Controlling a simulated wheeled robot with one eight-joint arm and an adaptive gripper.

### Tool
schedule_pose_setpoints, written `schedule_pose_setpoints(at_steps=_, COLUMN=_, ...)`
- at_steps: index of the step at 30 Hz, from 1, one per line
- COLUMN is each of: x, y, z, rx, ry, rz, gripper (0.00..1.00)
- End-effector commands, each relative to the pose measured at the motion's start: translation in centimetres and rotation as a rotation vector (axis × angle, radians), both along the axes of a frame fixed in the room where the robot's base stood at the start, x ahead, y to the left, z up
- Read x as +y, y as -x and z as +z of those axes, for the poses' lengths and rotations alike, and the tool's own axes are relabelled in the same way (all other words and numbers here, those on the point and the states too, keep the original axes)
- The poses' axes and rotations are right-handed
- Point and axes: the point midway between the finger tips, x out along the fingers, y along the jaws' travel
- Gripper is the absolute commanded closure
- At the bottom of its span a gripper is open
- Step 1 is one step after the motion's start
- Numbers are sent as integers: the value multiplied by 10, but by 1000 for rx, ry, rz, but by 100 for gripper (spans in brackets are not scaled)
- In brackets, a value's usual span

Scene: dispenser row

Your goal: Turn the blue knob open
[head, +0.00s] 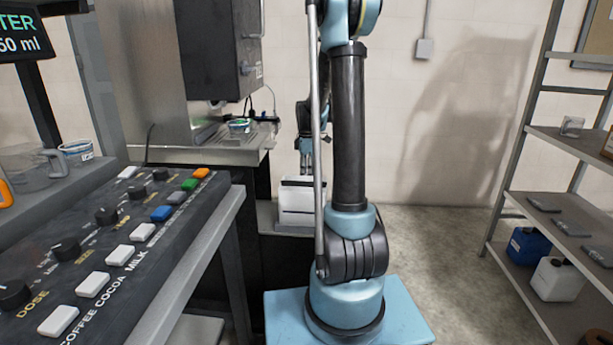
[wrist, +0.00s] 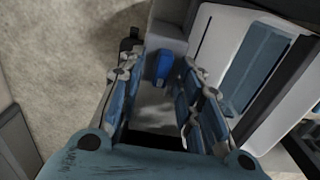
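In the wrist view a small upright blue piece (wrist: 163,66), which looks like the blue knob, stands on a grey surface. It shows between the tips of my gripper (wrist: 158,73), whose two fingers are spread apart with nothing held. I cannot tell how far the tips are from the blue piece or whether they touch it. In the head view my gripper (head: 306,158) points down just above a white box-like unit (head: 297,205), partly behind my arm. The blue knob cannot be made out in the head view.
A white unit with a blue panel (wrist: 258,68) is close on the right in the wrist view. A button console (head: 130,240) fills the left of the head view. A metal counter (head: 225,155) is behind it. A shelf rack (head: 535,165) stands right, with open floor (head: 440,250) between.

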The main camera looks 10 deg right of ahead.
Motion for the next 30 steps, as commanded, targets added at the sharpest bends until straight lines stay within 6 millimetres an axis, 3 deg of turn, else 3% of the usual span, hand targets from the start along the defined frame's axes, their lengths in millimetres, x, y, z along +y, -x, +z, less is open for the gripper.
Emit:
schedule_pose_setpoints(at_steps=18, x=0, y=-1, z=94, rx=0, ry=0, rz=0, gripper=68)
schedule_pose_setpoints(at_steps=24, x=0, y=-2, z=110, rx=0, ry=0, rz=0, gripper=68)
schedule_pose_setpoints(at_steps=30, x=0, y=-2, z=114, rx=0, ry=0, rz=0, gripper=68)
